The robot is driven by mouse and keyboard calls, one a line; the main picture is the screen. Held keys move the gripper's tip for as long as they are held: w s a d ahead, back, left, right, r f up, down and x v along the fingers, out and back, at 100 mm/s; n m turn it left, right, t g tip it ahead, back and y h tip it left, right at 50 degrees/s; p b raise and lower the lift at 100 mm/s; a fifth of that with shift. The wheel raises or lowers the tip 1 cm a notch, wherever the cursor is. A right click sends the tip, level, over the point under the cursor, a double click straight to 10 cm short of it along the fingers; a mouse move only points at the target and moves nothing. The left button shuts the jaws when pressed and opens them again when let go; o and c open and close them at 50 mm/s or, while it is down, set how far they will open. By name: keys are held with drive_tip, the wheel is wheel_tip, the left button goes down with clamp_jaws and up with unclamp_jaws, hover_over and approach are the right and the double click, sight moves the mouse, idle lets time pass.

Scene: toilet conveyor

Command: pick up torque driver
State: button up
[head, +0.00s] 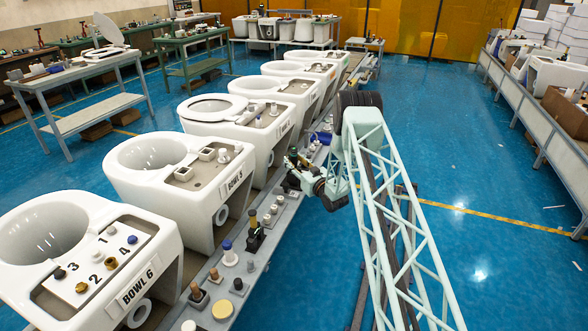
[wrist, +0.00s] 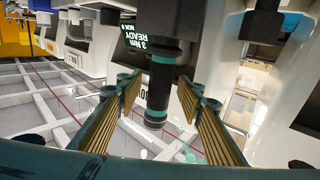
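The torque driver (wrist: 162,80) shows in the wrist view as a black cylinder with teal bands, upright in the picture. A lit display beside its top reads "3 Nm READY". My gripper (wrist: 160,98) is open, with ribbed gold pads on its two fingers. The driver appears between the fingers, with a visible gap on each side; I cannot tell how far it is beyond the fingertips. In the head view my gripper (head: 296,168) is at the right edge of the conveyor line, beside the toilet bowls. The driver is hard to make out there.
White toilet bowls stand in a row, including BOWL 6 (head: 92,262) and BOWL 5 (head: 195,165). A narrow ledge (head: 240,290) with small fittings and a dark tool (head: 254,240) runs alongside. The blue floor (head: 490,200) to the right is largely clear.

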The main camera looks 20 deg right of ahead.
sight(294, 148)
drive_tip(key=shift+c, duration=0.2)
drive_tip(key=c, duration=0.9)
drive_tip(key=shift+r, duration=0.15)
drive_tip(key=shift+c, duration=0.2)
drive_tip(key=shift+r+p, duration=0.85)
drive_tip(key=shift+r, duration=4.05)
